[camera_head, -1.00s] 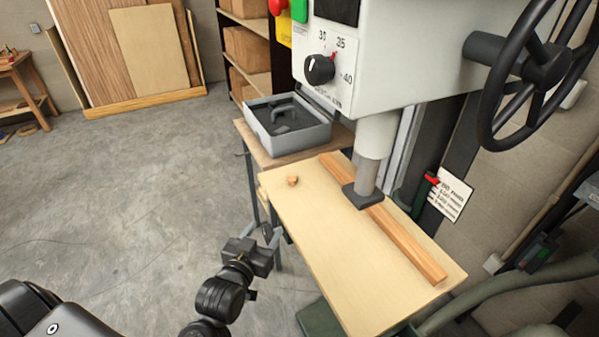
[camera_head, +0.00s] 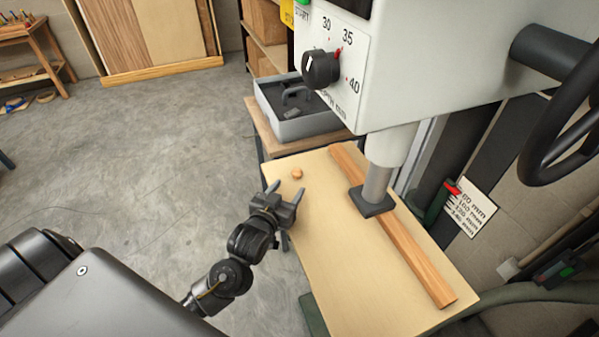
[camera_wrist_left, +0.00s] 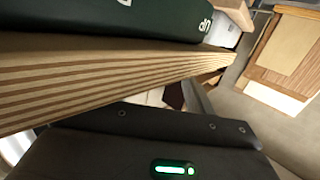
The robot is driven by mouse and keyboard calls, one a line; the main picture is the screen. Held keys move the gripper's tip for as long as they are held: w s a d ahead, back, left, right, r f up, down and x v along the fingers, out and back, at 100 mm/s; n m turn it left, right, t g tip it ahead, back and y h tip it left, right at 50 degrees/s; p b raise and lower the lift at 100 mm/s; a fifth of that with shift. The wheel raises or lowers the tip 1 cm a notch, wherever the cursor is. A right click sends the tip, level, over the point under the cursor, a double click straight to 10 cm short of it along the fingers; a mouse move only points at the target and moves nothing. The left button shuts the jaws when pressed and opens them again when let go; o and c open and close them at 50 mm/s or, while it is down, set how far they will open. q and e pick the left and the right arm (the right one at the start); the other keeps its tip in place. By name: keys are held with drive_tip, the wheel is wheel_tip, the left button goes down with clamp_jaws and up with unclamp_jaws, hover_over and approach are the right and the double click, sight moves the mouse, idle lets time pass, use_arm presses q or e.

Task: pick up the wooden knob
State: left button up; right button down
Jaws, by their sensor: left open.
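The wooden knob (camera_head: 297,173) is small and light brown. It sits near the far left corner of the pale board (camera_head: 345,262) in the head view. My left gripper (camera_head: 287,190) is at the board's left edge, just below the knob in the picture. Its two fingers are spread, with nothing between them, and it is apart from the knob. I cannot make out the knob in the left wrist view. My right gripper does not show.
A wooden strip (camera_head: 425,262) lies along the board under the machine's dark press foot (camera_head: 371,201). A grey tray (camera_head: 300,123) stands on a bench behind the board. The layered board edge (camera_wrist_left: 120,78) fills much of the left wrist view.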

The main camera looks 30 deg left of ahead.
sight(295, 177)
use_arm(q)
drive_tip(key=shift+w+d, duration=0.1)
drive_tip(key=shift+w, duration=0.15)
drive_tip(key=shift+w+r+p, duration=0.15)
drive_tip(key=shift+w+p, duration=0.05)
drive_tip(key=shift+p, duration=0.1)
drive_tip(key=w, duration=0.1)
drive_tip(key=w+p, duration=0.1)
drive_tip(key=w, duration=0.1)
drive_tip(key=w+a+p, duration=0.1)
drive_tip(key=shift+w+f, duration=0.2)
drive_tip(key=shift+f, duration=0.1)
drive_tip(key=shift+w+f, duration=0.1)
drive_tip(key=shift+w, duration=0.05)
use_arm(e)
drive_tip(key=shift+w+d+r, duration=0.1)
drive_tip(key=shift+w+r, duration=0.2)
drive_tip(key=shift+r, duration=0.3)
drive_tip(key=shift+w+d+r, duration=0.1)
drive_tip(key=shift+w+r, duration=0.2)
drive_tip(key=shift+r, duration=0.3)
use_arm(q)
drive_tip(key=c, duration=1)
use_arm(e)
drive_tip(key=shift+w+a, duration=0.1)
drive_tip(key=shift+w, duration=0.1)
